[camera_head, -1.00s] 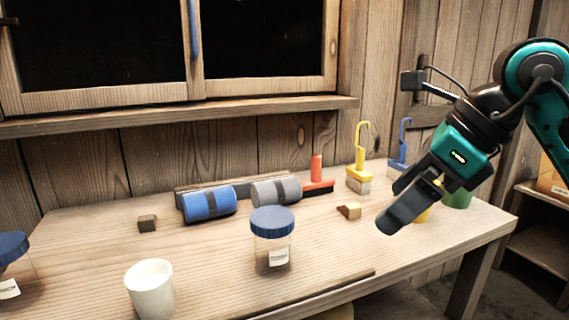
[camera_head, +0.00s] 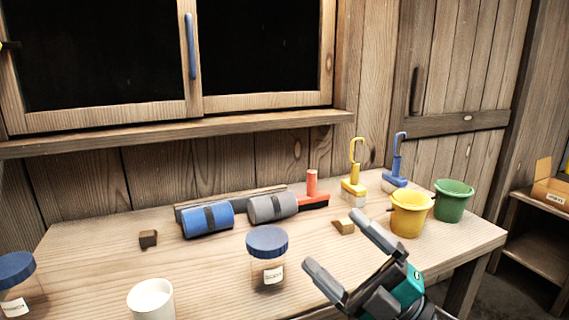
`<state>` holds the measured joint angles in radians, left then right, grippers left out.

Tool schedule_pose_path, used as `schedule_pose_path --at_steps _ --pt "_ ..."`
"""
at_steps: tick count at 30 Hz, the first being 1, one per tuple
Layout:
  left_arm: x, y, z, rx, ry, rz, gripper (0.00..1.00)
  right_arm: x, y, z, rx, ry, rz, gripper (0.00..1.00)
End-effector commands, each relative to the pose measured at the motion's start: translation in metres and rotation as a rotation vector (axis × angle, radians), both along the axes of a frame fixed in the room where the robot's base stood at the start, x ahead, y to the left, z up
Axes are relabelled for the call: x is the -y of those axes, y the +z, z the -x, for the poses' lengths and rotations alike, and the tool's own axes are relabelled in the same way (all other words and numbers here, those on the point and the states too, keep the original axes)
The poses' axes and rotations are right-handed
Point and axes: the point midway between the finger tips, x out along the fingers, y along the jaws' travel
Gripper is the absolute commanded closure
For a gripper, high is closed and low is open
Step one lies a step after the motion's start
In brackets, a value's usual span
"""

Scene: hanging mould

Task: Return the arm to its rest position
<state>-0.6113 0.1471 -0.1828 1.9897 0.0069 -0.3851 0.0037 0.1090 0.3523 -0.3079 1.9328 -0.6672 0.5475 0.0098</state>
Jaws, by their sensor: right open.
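My right gripper (camera_head: 345,255) is in the lower right of the head view, above the front part of the wooden table (camera_head: 95,240). Its two grey fingers are spread apart with nothing between them. The teal wrist (camera_head: 408,287) is behind the fingers at the bottom edge. The fingers point up and left, right of a clear jar with a blue lid (camera_head: 267,242). My left gripper is not in this view.
On the table are a white cup (camera_head: 151,299), another blue-lidded jar (camera_head: 17,285), blue (camera_head: 208,220) and grey (camera_head: 272,207) rolls, a red-handled brush (camera_head: 312,187), yellow (camera_head: 353,187) and blue (camera_head: 396,175) hooked tools, small blocks (camera_head: 148,239), and yellow (camera_head: 410,214) and green (camera_head: 454,201) buckets.

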Motion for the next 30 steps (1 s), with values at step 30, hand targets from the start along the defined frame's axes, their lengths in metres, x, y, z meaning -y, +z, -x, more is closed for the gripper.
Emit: schedule_pose_path --at_steps 30 --pt "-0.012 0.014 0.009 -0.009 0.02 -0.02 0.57 0.097 -0.326 0.137 -1.605 -0.63 -0.569 0.0"
